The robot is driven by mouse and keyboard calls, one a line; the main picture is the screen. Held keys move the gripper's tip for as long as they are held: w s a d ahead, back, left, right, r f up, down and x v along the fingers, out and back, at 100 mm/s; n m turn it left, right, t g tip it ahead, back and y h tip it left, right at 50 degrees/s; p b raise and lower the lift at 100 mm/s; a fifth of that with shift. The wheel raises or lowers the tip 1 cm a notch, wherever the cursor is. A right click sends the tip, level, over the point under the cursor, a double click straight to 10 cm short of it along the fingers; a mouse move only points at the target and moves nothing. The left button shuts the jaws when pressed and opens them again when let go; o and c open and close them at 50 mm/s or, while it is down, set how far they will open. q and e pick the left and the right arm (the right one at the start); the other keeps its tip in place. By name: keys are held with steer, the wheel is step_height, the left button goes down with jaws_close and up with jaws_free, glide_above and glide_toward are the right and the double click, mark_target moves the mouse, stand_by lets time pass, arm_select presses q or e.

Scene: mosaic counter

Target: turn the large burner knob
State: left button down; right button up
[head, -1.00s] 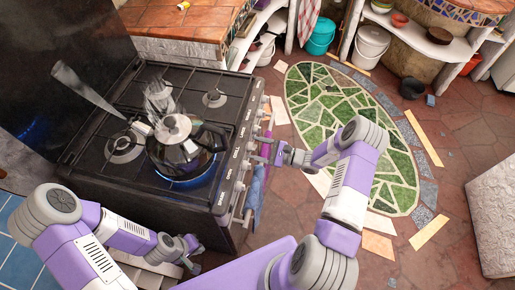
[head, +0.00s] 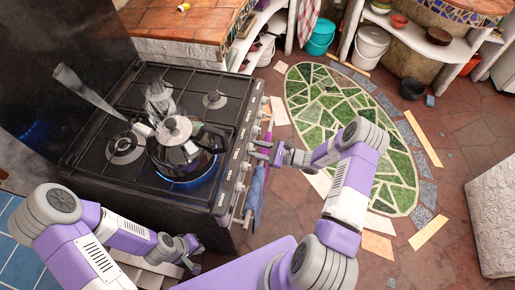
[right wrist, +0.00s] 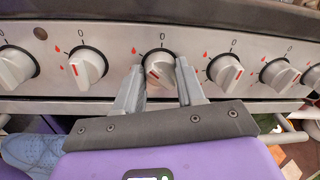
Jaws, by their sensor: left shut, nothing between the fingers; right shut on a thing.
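In the right wrist view, a white burner knob (right wrist: 160,68) with a red mark sits on the stove's steel front panel. My right gripper (right wrist: 159,82) is shut on this knob, one finger on each side. The knob looks turned a little off the 0 mark above it. The pictures do not show which burner it serves. In the head view, my right gripper (head: 260,151) is at the right-hand knob row of the stove (head: 215,135). My left gripper (head: 193,254) is shut and empty, low beside the stove's near side.
A shiny kettle (head: 181,131) stands on the near burner, with a blue flame (head: 185,181) beneath. Other knobs (right wrist: 86,68) flank the held one closely. A purple and blue cloth (head: 255,192) hangs below the panel. The floor by the green mosaic (head: 335,120) is open.

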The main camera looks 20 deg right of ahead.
steer(key=shift+w+r+m+g+p, duration=0.15)
steer(key=shift+m+p, duration=0.45)
steer(key=shift+m, duration=1.75)
steer(key=shift+s+f+m+g+p, duration=0.1)
steer(key=shift+m+g+p, duration=0.35)
steer(key=shift+m, duration=1.9)
steer(key=o, duration=1)
steer(key=shift+o, duration=0.2)
steer(key=shift+d, duration=0.1)
steer(key=p+v, duration=0.1)
steer(key=v, duration=0.6)
steer(key=shift+s, duration=0.25)
steer(key=shift+d, duration=0.15)
